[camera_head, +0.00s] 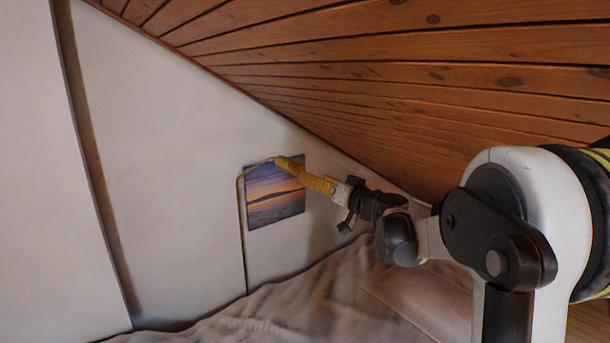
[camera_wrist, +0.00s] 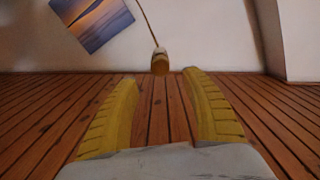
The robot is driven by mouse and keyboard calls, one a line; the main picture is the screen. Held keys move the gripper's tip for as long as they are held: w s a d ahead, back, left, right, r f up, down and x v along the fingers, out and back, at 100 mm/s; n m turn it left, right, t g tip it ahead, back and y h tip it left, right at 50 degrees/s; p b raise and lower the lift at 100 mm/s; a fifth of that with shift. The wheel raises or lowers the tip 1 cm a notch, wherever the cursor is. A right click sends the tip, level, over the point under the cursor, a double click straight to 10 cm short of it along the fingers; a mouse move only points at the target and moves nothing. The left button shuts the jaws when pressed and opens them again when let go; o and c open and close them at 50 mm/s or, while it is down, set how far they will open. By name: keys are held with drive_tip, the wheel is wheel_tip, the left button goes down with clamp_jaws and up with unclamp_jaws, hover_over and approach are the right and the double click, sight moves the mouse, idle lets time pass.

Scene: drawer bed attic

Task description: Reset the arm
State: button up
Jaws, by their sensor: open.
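My gripper (camera_head: 284,163) with ribbed yellow fingers is at the end of my arm, which reaches in from the right in the head view. In the wrist view my gripper (camera_wrist: 162,77) shows its two fingers spread apart with nothing between them. The fingertips appear in front of the picture and cord on the wall. How far they are from the wall I cannot tell.
The sloping wooden ceiling (camera_head: 400,75) runs close above my arm. A sunset picture (camera_head: 270,208) is on the white wall (camera_head: 165,130), with a cord (camera_head: 241,220) beside it. A small fitting (camera_wrist: 160,62) ends the cord. A rumpled beige cover (camera_head: 310,300) lies below.

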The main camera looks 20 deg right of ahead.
drive_tip(key=shift+v, duration=1.2)
drive_tip(key=s+a+f+n+g+b, duration=0.1)
drive_tip(key=s+a+f+g, duration=0.25)
drive_tip(key=s+a, duration=0.45)
drive_tip(key=s+a+f+n+g+b, duration=0.1)
drive_tip(key=s+a+f+g+b, duration=0.15)
drive_tip(key=s+a+f, duration=0.4)
drive_tip(key=s+f+g+h, duration=0.1)
drive_tip(key=s+f, duration=0.3)
drive_tip(key=s, duration=0.3)
drive_tip(key=s+f+g+h+b, duration=0.1)
drive_tip(key=s+f+g+h, duration=0.1)
drive_tip(key=s+f, duration=0.2)
drive_tip(key=s+a+f+g+h, duration=0.1)
drive_tip(key=s+f, duration=0.2)
drive_tip(key=s, duration=0.7)
drive_tip(key=shift+s+f+m+h, duration=0.3)
drive_tip(key=shift+s+f+m, duration=0.05)
drive_tip(key=shift+f+m, duration=0.05)
drive_tip(key=shift+a, duration=0.1)
